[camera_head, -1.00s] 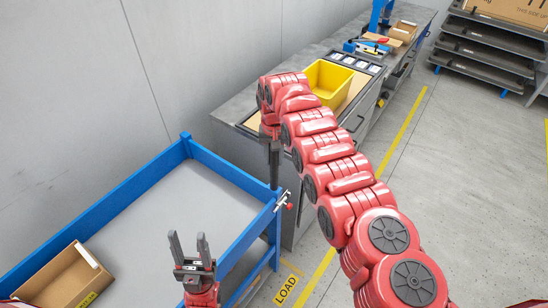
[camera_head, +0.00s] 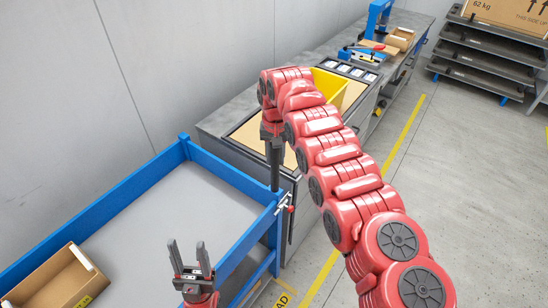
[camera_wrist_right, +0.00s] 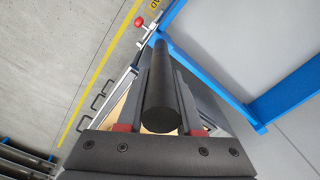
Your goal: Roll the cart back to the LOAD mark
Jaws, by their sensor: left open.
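The blue-framed cart (camera_head: 228,172) with a grey deck fills the lower left of the head view. A dark upright handle post (camera_head: 275,168) stands at its near right corner, next to a red-knobbed latch (camera_head: 290,209). My right gripper (camera_head: 272,132) is at the top of this post. In the right wrist view the round post (camera_wrist_right: 162,90) lies between its fingers, which look closed against it. My left gripper (camera_head: 190,258) is open and empty above the cart. The yellow LOAD mark (camera_head: 283,299) is cut off at the bottom edge, with only its last letters showing.
An open cardboard box (camera_head: 52,285) sits on the cart deck. A grey workbench (camera_head: 222,118) with a yellow bin (camera_head: 330,86) stands close beyond the cart. A yellow floor line (camera_head: 402,130) runs along it. Floor to the right is clear up to a dark rack (camera_head: 480,65).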

